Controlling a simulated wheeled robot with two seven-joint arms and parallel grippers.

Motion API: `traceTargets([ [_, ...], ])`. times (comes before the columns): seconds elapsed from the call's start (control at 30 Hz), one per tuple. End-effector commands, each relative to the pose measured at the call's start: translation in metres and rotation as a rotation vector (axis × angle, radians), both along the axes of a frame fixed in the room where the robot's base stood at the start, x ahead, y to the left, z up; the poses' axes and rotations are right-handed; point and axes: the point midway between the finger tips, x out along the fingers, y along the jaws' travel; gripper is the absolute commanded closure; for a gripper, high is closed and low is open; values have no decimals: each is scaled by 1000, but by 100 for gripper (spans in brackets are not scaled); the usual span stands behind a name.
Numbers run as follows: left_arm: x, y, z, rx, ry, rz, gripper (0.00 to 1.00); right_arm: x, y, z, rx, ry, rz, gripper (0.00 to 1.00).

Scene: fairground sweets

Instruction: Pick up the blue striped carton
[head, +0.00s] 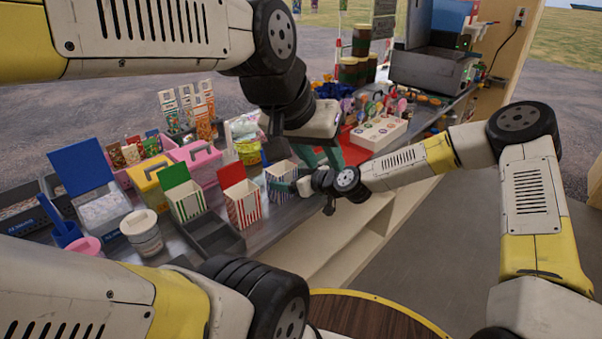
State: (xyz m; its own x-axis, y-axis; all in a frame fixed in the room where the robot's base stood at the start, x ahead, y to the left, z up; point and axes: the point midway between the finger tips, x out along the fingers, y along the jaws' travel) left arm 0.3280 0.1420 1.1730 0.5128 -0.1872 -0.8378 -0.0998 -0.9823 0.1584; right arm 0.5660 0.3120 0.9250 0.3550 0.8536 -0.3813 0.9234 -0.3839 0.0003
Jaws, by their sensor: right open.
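The blue striped carton (281,171) stands upright on the counter, at the right end of a row of striped cartons. My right gripper (283,187) reaches in from the right, open, with a teal finger across the lower front of the carton. Its other finger is hidden, so I cannot tell whether the fingers touch the carton. My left gripper (323,157) hangs just right of and behind the carton, pointing down. Its teal fingers look apart, with nothing seen between them.
A red striped carton (243,203) and a green striped carton (188,202) stand to the left. A dark tray (218,241) lies in front of them. A white board of sweets (379,134) stands behind at right. The counter's front edge is close to the cartons.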

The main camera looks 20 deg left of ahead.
Motion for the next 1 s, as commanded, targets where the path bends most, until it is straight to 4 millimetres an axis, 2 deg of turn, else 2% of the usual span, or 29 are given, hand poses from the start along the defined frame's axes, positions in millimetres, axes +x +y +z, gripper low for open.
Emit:
traceTargets([
  [0.1, 0, 0, 0, 0, 0, 0, 64, 7, 18, -7, 1, 3, 2, 17],
  [0.2, 0, 0, 0, 0, 0, 0, 64, 11, 27, -11, 1, 2, 1, 17],
  [0.5, 0, 0, 0, 0, 0, 0, 64, 13, 31, -13, -1, 1, 2, 17],
  [0.73, 0, 0, 0, 0, 0, 0, 64, 13, 31, -13, -1, 1, 2, 62],
  [1.0, 0, 0, 0, 0, 0, 0, 64, 13, 31, -12, -1, 0, 2, 62],
])
